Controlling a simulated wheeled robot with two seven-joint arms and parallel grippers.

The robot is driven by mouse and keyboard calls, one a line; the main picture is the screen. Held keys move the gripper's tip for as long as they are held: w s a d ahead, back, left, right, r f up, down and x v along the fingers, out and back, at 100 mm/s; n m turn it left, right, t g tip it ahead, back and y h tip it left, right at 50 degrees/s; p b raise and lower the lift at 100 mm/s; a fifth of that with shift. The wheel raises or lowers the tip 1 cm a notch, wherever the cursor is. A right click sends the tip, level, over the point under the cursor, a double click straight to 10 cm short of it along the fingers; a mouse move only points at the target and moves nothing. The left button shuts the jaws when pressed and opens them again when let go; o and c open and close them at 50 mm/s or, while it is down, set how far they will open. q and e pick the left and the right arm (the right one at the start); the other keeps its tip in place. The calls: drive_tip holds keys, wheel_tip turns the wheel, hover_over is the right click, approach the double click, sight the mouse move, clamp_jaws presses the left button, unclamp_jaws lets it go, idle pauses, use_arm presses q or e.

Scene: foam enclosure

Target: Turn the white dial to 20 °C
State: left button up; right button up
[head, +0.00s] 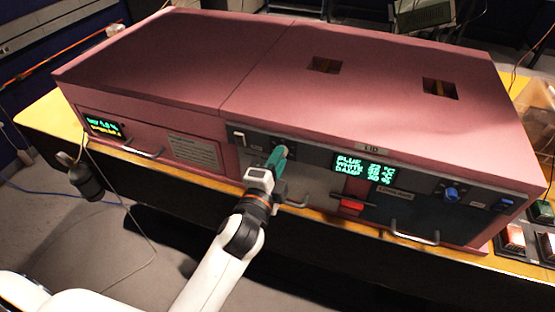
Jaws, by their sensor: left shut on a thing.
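The pink foam enclosure (165,60) has a grey control strip along the top of its front. My left gripper (276,158), with teal fingers, is at this strip left of centre, shut on the white dial (282,151). The fingers hide most of the dial, so its pointer cannot be read. My right gripper is not in view.
A blue dial (452,193) sits on the strip farther right. A white switch (239,138) is left of my gripper. A red block (352,206) and a drawer handle (414,237) are below the display.

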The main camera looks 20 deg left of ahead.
use_arm(q)
drive_tip(key=n, duration=0.4)
drive_tip(key=shift+n+p, duration=0.35)
drive_tip(key=shift+n, duration=0.05)
idle(0.4)
drive_tip(key=o, duration=1)
drive_tip(key=s+b, duration=0.4)
drive_tip(key=s, duration=0.8)
drive_tip(key=shift+a, duration=0.25)
